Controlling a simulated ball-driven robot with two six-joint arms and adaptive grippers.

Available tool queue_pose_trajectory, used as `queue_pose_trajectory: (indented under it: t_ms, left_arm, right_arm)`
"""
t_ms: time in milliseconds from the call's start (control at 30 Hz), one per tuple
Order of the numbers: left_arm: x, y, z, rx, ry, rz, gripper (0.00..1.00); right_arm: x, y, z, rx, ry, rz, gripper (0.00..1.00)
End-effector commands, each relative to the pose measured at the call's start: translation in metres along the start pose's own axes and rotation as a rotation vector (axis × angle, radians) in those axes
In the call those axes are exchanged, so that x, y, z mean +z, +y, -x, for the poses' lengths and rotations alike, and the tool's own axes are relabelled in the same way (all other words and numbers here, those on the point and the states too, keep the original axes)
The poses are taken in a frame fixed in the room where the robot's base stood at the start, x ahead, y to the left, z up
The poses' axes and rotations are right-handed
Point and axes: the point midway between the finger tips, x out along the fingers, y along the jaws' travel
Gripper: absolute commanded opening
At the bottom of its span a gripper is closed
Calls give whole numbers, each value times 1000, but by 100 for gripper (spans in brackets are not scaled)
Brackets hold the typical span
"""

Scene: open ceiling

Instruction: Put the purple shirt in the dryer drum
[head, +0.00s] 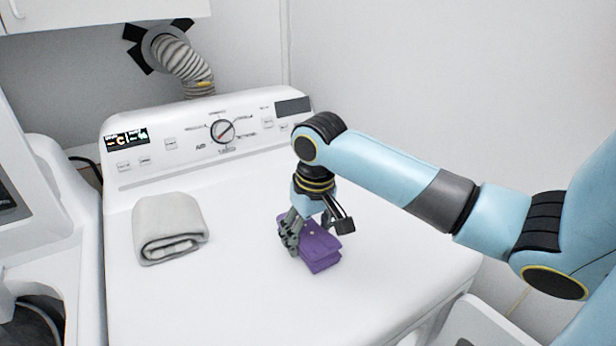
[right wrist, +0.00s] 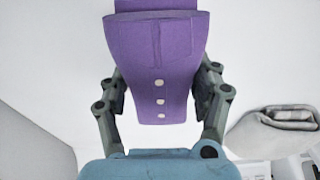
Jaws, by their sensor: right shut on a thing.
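The folded purple shirt (head: 319,250) is at the right part of the dryer's white top (head: 230,305). My right gripper (head: 308,232) comes down on it from above and is shut on it. In the right wrist view the purple shirt (right wrist: 160,65), with a row of pale buttons, sits between the two fingers (right wrist: 160,100). I cannot tell whether the shirt touches the dryer top or is slightly above it. The dryer drum is not in view. My left gripper is not in view.
A folded grey towel (head: 168,228) lies on the left of the dryer top. The control panel (head: 215,133) with a dial runs along the back. A vent hose (head: 183,66) is behind it. Another white machine (head: 40,215) stands at the left.

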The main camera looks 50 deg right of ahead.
Motion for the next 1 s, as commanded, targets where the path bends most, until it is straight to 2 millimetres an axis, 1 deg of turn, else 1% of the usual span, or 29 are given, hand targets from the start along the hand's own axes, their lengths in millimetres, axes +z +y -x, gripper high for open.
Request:
queue_pose_trajectory:
  t_ms: [67,100,267,300,533,667,767,1000]
  left_arm:
    - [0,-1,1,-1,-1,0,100]
    - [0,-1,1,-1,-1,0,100]
    - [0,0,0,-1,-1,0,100]
    - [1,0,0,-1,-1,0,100]
    - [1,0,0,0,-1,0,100]
    - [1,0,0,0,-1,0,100]
    - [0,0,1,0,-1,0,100]
    - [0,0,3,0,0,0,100]
  right_arm:
    - [0,0,-2,-1,0,0,23]
    - [0,0,-3,0,0,0,66]
    - [1,0,-3,0,0,0,87]
    - [1,0,-3,0,0,0,89]
    - [0,0,-2,0,0,0,89]
    - [-1,0,6,0,1,1,89]
    - [-1,0,23,1,4,2,89]
    - [-1,1,79,2,4,2,89]
